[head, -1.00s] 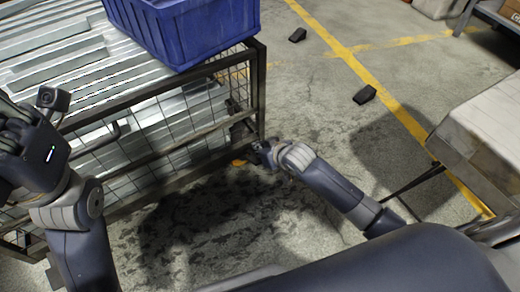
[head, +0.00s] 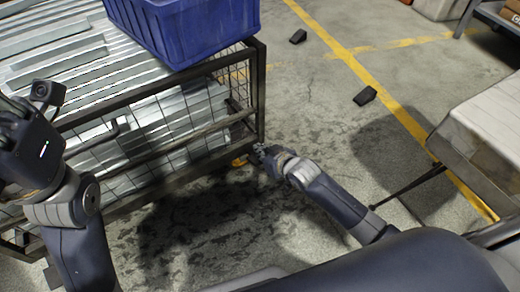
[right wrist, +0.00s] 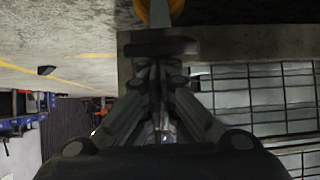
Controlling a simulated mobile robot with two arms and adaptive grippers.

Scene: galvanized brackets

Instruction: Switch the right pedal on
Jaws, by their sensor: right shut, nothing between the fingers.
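A metal cage cart (head: 180,165) stands at the left, with a yellow-orange caster (head: 239,161) under its near right corner. The caster also shows at the top of the right wrist view (right wrist: 158,10), which sees the floor above the cart. A dark flat bar (right wrist: 160,47), which looks like the pedal, sits just below the caster there. My right gripper (head: 260,149) is shut and empty at that corner; its fingertips (right wrist: 160,68) are close to the bar, and I cannot tell whether they touch. My left gripper (head: 14,112) is raised at the left edge, its fingers partly cut off.
A blue bin (head: 190,30) stands on the cart above metal brackets (head: 60,65). Two small black wedges (head: 365,96) lie near the yellow floor line (head: 390,105). A pale, box-like load (head: 485,125) is at the right. The floor between is mostly clear.

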